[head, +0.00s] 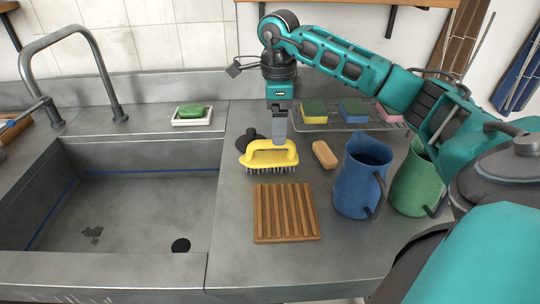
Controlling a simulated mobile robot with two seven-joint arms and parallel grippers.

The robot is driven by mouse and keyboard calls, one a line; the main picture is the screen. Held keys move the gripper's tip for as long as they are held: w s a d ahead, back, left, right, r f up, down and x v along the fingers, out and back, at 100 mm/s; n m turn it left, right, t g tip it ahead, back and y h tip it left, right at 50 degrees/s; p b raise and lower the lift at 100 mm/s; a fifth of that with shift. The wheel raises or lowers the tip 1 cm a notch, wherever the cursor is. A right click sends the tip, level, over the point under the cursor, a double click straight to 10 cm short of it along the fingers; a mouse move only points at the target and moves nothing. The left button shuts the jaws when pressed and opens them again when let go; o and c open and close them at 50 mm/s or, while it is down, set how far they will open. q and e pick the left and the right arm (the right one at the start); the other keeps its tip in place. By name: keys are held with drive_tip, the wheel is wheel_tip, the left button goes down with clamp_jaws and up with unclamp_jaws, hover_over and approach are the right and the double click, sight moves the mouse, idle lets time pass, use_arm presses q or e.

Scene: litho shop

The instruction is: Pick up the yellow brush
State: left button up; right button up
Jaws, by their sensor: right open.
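The yellow brush (269,159) lies on the grey counter just right of the sink, bristles down and its looped handle on top. My right gripper (280,137) comes down from above, with its fingers seen nearly edge-on and overlapping the right part of the handle in the head view. It is open. I cannot tell whether the fingers are around the handle or still above it. My left gripper is not in view.
A wooden slatted rack (286,213) lies in front of the brush, a tan bar (324,155) to its right. A blue jug (358,187) and green jug (411,187) stand further right. Behind is a wire rack (333,127) with sponges. The sink (140,210) opens on the left.

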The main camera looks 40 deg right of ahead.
sight(269, 155)
wheel_tip(269, 155, down, 3)
drive_tip(key=shift+f, duration=0.1)
drive_tip(key=f, duration=0.5)
drive_tip(key=shift+w, duration=0.25)
drive_tip(key=c, duration=1.2)
drive_tip(key=shift+r, duration=0.15)
